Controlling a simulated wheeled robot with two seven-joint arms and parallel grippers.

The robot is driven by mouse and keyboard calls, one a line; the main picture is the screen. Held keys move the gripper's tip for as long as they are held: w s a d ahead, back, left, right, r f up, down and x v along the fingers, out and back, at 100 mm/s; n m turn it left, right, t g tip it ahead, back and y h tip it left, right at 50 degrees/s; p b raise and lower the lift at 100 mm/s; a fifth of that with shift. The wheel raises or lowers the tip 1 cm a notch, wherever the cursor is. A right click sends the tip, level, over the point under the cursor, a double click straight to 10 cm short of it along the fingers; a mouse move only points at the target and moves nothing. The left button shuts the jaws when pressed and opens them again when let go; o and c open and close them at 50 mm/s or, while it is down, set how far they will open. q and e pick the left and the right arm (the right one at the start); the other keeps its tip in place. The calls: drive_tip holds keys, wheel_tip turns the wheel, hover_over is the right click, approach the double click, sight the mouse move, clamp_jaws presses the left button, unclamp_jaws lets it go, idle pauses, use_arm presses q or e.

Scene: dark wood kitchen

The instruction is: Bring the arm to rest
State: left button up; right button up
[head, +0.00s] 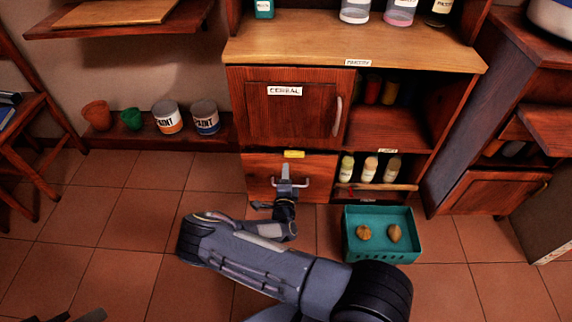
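My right arm (262,262) reaches from the bottom right across the floor. Its gripper (286,172) is in front of the lower drawer (262,165), right at the drawer's metal handle (303,183). The gripper covers the middle of the handle, and I cannot tell whether it touches it or whether the fingers are open or shut. The drawer front looks flush with the cabinet. Dark tips at the bottom left edge (90,316) seem to belong to my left gripper. Most of it is cut off, so its state is unclear.
A teal crate (348,244) with two round brownish items stands on the floor right of my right arm. The cabinet has a closed door (300,117) labelled "CEREAL" and open shelves with bottles (370,168). Paint cans (205,118) stand left. Floor at left is clear.

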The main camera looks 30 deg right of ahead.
drive_tip(key=shift+s+a, duration=0.2)
drive_tip(key=shift+s, duration=0.15)
